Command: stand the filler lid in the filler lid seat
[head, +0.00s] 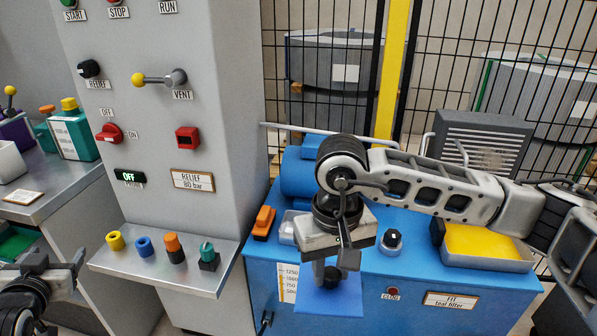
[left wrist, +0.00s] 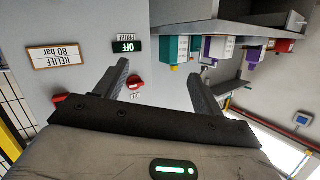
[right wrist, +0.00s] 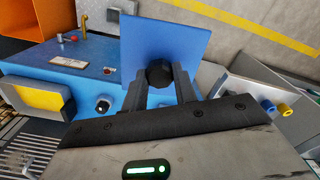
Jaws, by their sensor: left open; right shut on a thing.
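The filler lid, a flat blue square plate (head: 327,302) with a black knob (head: 335,277), hangs below my right gripper (head: 333,265) at the front of the blue power unit. In the right wrist view the right gripper (right wrist: 158,82) is shut on the black knob (right wrist: 160,72), with the lid plate (right wrist: 168,36) beyond the fingertips. I cannot pick out the filler lid seat for certain; my right arm and gripper hide part of the unit's top. My left gripper (head: 62,268) is at the lower left in the head view. It is open and empty in the left wrist view (left wrist: 162,82).
The blue unit (head: 400,285) carries an orange-topped part (head: 264,222), a round black-knobbed part (head: 391,240) and a yellow filter tray (head: 485,243). The grey control column (head: 165,65) has a shelf (head: 200,272) of coloured plugs. A black mesh fence (head: 290,60) stands behind.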

